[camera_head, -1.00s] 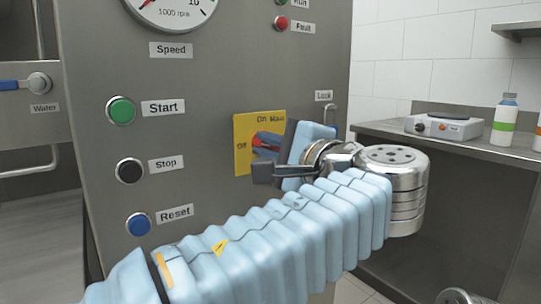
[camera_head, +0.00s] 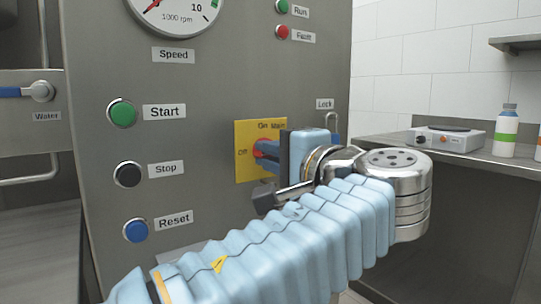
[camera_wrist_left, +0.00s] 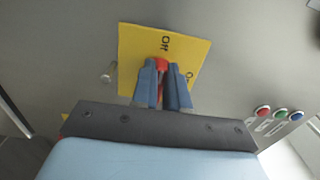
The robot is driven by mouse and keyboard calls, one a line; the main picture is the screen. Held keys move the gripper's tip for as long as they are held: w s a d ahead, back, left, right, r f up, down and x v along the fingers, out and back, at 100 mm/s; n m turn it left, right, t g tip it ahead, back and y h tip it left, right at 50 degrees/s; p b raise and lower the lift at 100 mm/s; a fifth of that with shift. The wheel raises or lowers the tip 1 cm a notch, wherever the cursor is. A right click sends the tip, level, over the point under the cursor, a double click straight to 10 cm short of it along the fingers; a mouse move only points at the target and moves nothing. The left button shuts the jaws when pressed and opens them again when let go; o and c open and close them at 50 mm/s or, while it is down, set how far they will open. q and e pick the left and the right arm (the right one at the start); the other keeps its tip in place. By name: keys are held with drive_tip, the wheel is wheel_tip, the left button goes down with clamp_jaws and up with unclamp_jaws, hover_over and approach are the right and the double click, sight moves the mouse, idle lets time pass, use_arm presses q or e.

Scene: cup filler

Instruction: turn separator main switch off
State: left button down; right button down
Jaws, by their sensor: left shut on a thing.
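The main switch has a yellow plate (camera_head: 244,160) marked On, Off and Main on the grey panel. Its red handle (camera_head: 262,148) shows at the plate's middle, partly covered by my gripper. In the left wrist view the red handle (camera_wrist_left: 162,66) lies between the two blue fingers, near the word Off. My left gripper (camera_head: 270,150) is shut on the red handle, with its arm coming in from the lower left and bending back to the panel. The word Off stands left of the handle and On above it in the head view. My right gripper is not in view.
Start (camera_head: 122,112), Stop (camera_head: 128,174) and Reset (camera_head: 137,230) buttons sit left of the switch. The lock (camera_head: 331,124) is just right of my gripper. A shelf with a small device (camera_head: 446,139) and bottles (camera_head: 504,130) stands at right.

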use_arm(q)
drive_tip(key=shift+f, duration=0.1)
drive_tip(key=c, duration=1.1)
unclamp_jaws()
drive_tip(key=shift+c, duration=0.2)
drive_tip(key=shift+s, duration=0.1)
drive_tip(key=p+v, duration=0.1)
drive_tip(key=v, duration=1.2)
drive_tip(key=shift+s+d, duration=0.25)
